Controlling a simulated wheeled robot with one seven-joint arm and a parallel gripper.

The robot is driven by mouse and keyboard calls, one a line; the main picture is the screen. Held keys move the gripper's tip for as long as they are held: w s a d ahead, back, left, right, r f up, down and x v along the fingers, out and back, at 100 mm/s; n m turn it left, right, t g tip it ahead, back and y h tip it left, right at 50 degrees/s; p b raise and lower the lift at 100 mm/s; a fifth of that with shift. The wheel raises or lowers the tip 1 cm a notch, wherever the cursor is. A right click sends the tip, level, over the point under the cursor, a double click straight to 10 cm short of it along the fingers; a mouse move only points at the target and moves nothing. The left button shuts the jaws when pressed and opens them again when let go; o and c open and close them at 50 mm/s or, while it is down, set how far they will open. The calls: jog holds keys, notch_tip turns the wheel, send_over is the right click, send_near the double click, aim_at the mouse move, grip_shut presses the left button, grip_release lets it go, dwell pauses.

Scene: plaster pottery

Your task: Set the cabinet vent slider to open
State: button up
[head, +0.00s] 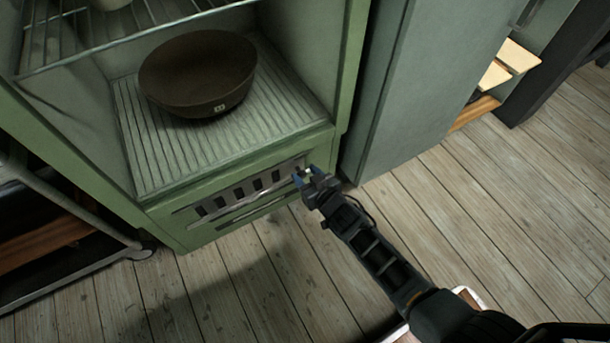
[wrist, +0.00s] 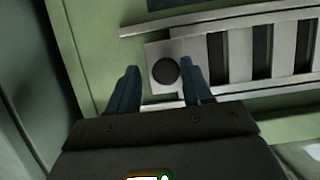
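The green cabinet (head: 175,235) has a vent low on its front, with a slotted metal vent slider (head: 240,192) that has several dark slots. In the wrist view the slider plate (wrist: 230,60) runs to the right, and its round dark knob (wrist: 165,71) shows near its left end. My gripper (head: 311,175) is at the right end of the vent in the head view. In the wrist view my gripper (wrist: 160,85) has its two fingers apart, one on each side of the knob. I cannot tell whether either finger touches the knob.
A dark brown bowl (head: 198,73) stands on the ribbed cabinet floor (head: 165,160) below a wire rack (head: 120,30). The open grey-green cabinet door (head: 415,90) stands right of my gripper. A dark wheeled rack (head: 60,225) is at left.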

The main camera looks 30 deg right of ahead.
jog(key=shift+o, duration=0.4)
jog(key=shift+a, duration=0.1)
jog(key=shift+s+r+p, duration=0.35)
jog(key=shift+s+p, duration=0.05)
jog(key=shift+p, duration=0.05)
jog(key=p+v, duration=0.3)
jog(key=v, duration=0.3)
jog(key=shift+s, duration=0.45)
